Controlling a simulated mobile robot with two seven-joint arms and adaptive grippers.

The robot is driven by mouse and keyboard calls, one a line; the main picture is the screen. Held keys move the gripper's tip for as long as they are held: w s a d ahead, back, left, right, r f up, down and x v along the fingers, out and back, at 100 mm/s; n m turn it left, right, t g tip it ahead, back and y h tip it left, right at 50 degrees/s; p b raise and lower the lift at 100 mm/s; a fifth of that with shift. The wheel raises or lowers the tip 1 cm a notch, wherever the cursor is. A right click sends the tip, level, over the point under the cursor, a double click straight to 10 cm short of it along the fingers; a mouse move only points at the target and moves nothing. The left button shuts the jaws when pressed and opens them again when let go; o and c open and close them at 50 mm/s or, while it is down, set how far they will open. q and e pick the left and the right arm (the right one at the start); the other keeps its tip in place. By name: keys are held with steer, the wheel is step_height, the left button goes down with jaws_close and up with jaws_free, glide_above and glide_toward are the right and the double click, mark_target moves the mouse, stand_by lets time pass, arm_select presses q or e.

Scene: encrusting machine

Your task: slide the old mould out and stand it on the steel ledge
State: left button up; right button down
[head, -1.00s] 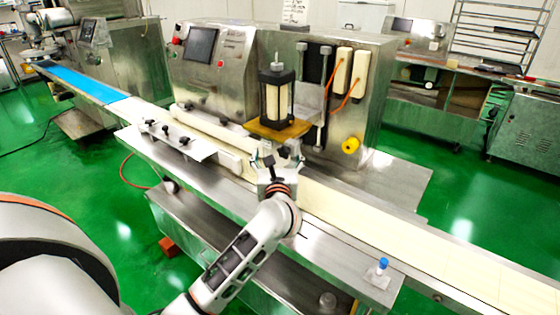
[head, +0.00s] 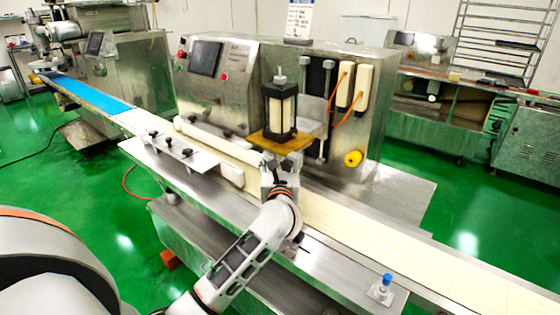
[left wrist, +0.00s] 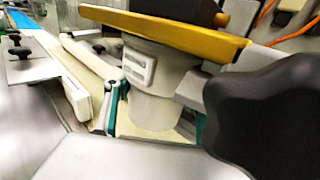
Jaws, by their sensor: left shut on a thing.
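A cream cylindrical body with a small raised label plate (left wrist: 150,108), which looks like the old mould, sits directly under a yellow plate (left wrist: 165,30) in the left wrist view. My left gripper (left wrist: 155,130) is shut on this body, with a teal-edged finger on each side. In the head view my left gripper (head: 279,175) is just below and in front of the yellow plate (head: 281,139); the mould is mostly hidden there. A steel ledge (head: 345,268) runs along the front of the machine. My right gripper is in neither view.
A cream belt (head: 400,242) runs below. A blue-capped bottle (head: 386,283) stands on the ledge's right end. A white bracket with black knobs (head: 170,149) is left of the gripper. A large dark lobed shape (left wrist: 262,115) fills the wrist view's right.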

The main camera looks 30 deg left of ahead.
arm_select(q)
steer(key=shift+s+r, duration=0.1)
